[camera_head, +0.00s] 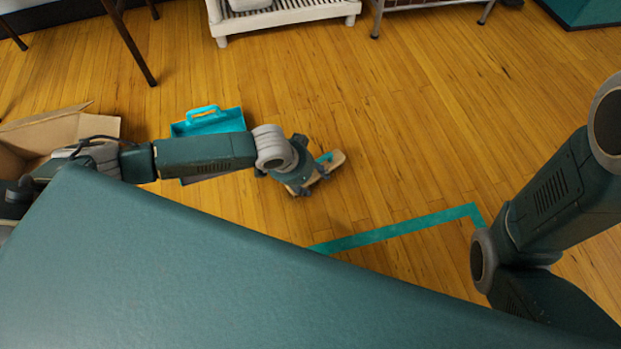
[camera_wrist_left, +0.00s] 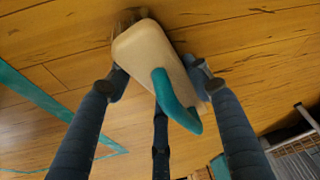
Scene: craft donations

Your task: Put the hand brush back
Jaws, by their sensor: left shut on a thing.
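The hand brush (camera_head: 336,160) has a pale wooden block, a teal handle and brown bristles. My left gripper (camera_head: 316,180) is shut on it above the wooden floor. In the left wrist view the hand brush (camera_wrist_left: 150,55) lies between the fingers of my left gripper (camera_wrist_left: 158,85), with its teal handle curving toward the camera and its bristles partly hidden at the far end. A teal tray with a handle (camera_head: 207,120) is on the floor behind my left arm, which hides its near part. My right gripper is out of view; only links of my right arm show.
An open cardboard box (camera_head: 70,130) stands at the left, partly behind my left arm. Teal tape (camera_head: 400,231) marks an angle on the floor. A white slatted rack (camera_head: 285,15) stands at the back. The floor right of the brush is clear.

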